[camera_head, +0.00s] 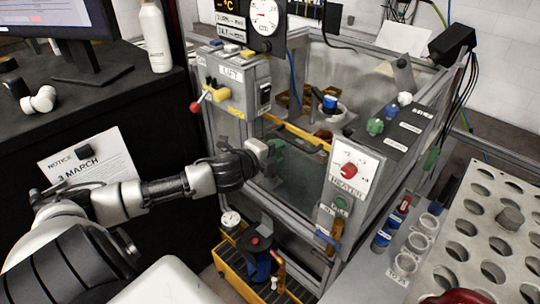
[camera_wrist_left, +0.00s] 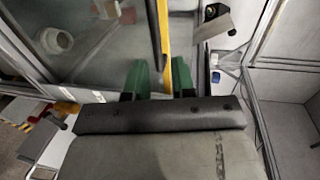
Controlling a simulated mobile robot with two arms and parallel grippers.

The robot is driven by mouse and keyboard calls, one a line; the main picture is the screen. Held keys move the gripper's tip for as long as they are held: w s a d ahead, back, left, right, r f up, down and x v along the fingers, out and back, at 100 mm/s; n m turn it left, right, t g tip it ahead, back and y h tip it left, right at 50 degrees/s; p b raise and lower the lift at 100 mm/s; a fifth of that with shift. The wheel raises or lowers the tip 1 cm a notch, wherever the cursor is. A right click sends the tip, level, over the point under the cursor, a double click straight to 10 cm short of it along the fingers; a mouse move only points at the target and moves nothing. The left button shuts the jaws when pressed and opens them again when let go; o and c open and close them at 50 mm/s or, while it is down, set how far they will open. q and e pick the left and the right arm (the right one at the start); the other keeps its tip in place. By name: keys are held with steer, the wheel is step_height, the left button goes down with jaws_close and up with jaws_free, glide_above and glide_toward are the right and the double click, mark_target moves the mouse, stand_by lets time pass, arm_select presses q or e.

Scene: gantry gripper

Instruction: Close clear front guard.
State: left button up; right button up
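The clear front guard (camera_head: 300,178) is a see-through panel low in the front of the metal-framed machine, with a yellow strip (camera_head: 297,132) along its upper edge. Above that strip the front shows an opening into the machine. My left gripper (camera_head: 275,150) reaches in from the left and is at the guard's upper left part. In the left wrist view its two green fingers (camera_wrist_left: 158,78) stand apart, one on each side of the yellow strip (camera_wrist_left: 163,35). I see a gap between them; contact with the strip is unclear.
A grey control box (camera_head: 235,85) with a red-knobbed lever is left of the opening. A white panel with a red button (camera_head: 349,170) is to the right. A yellow crate (camera_head: 238,272) stands below. A tray with holes (camera_head: 490,225) fills the right. Inside is a blue-topped part (camera_head: 329,103).

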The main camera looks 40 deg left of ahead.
arm_select(q)
steer(key=shift+v, duration=1.2)
steer(key=s+a+f+n+g+y, duration=0.2)
steer(key=a+f+n, duration=0.15)
steer(key=f, duration=0.75)
steer(key=s+a+f+n+g+y, duration=0.1)
steer(key=a+f+n+g, duration=0.2)
steer(key=f, duration=0.7)
steer(key=s+f+n+g, duration=0.1)
steer(key=s+f+n, duration=0.1)
steer(key=s+f, duration=0.45)
steer(key=s+f+n+g, duration=0.1)
steer(key=s+f+n, duration=0.15)
steer(key=f, duration=0.75)
steer(key=s+d+f+n+g, duration=0.1)
steer(key=s+d+f+g, duration=0.1)
steer(key=s+d+f, duration=0.35)
steer(key=s+d+f+n+g, duration=0.2)
steer(key=s+f, duration=0.5)
steer(key=s, duration=0.1)
steer(key=s+d+f+n+g, duration=0.1)
steer(key=s+d+f, duration=0.2)
steer(key=s+d, duration=0.3)
steer(key=s+d+f+n+g+h, duration=0.1)
steer(key=s+d+f+g, duration=0.1)
steer(key=s+d+f, duration=0.2)
steer(key=s+d, duration=0.3)
steer(key=s, duration=0.4)
steer(key=shift+s+g+h, duration=0.3)
